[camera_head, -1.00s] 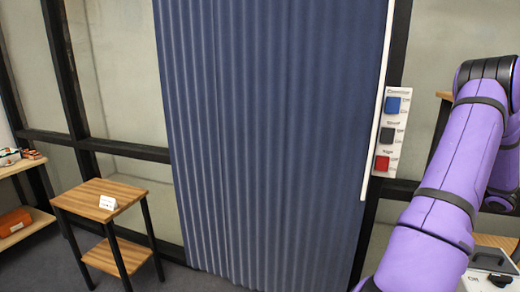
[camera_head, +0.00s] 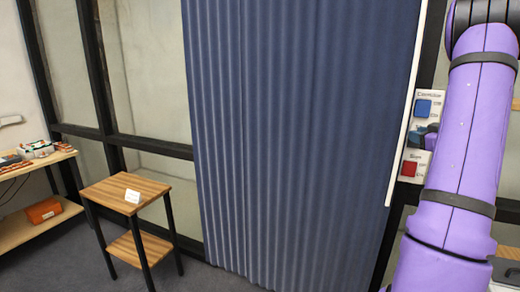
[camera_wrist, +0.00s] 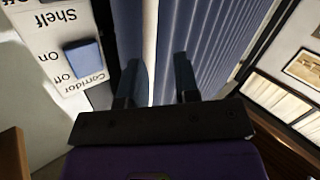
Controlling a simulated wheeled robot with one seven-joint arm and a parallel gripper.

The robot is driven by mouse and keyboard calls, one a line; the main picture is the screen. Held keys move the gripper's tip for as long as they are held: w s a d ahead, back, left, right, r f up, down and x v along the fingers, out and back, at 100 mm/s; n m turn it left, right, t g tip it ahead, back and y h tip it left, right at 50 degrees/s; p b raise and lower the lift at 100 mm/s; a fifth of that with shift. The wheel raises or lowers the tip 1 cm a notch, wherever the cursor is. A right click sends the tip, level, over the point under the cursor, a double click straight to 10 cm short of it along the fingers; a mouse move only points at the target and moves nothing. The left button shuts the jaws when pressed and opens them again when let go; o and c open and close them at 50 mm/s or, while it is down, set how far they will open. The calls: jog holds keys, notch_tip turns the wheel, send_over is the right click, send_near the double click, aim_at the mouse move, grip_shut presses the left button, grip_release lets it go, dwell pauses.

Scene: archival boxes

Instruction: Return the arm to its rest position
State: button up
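My purple arm (camera_head: 468,150) stands at the right of the head view, in front of part of the switch panel (camera_head: 425,97). My gripper (camera_wrist: 156,72) shows in the wrist view with its two dark fingers apart and nothing visible between them. The fingers point toward the blue curtain and a pale upright strip; contact cannot be told. In the head view the gripper is mostly hidden; a small dark blue shape over the panel's middle may be part of it.
A blue switch (camera_head: 423,108) and a red switch (camera_head: 409,168) sit on the panel. The blue curtain (camera_head: 300,130) fills the middle.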

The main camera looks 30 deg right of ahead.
jog(key=w+a+r+m+g+h, duration=0.2)
jog(key=w+a+r+h, duration=0.1)
jog(key=w+a+r, duration=0.7)
jog(key=s+a+r+m+g, duration=0.1)
jog(key=a+r+g, duration=0.1)
jog(key=a, duration=1.3)
jog(key=s+a+f+g+y, duration=0.15)
jog(key=s+a, duration=0.25)
jog(key=a, duration=0.5)
jog(key=s+a+g+y, duration=0.15)
jog(key=s+a, duration=0.25)
jog(key=a, duration=0.5)
jog(key=s+a+f+n+g+y, duration=0.2)
jog(key=s+a+f+g+y, duration=0.2)
jog(key=s+a, duration=1)
jog(key=shift+a+f+n, duration=0.2)
jog(key=shift+f+n, duration=0.1)
jog(key=shift+f, duration=0.4)
